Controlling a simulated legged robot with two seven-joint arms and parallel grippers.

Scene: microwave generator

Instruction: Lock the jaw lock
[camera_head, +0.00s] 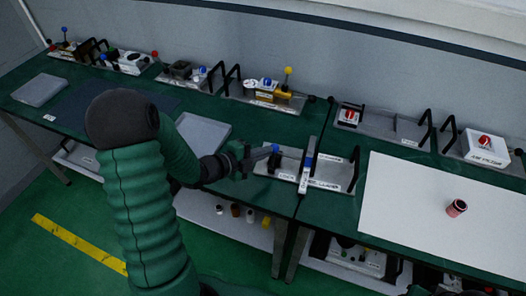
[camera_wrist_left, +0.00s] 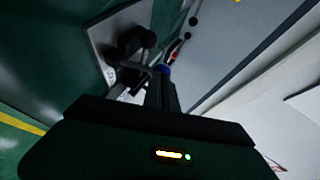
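A grey tray (camera_head: 322,181) with white labels and black handles lies at the front edge of the green table. A blue knob (camera_head: 275,148) shows at its left part, and a white and blue upright piece (camera_head: 308,160) stands near its middle. The labels are too small to read surely, so I cannot tell which part is the jaw lock. My left gripper (camera_head: 262,154) is at the knob from the left.
A black handle (camera_wrist_left: 135,45) is close beside the fingers in the left wrist view. A white board (camera_head: 430,215) with a red cylinder (camera_head: 456,208) lies to the right. Several trays with devices line the wall. A grey tray (camera_head: 203,135) is left of the gripper.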

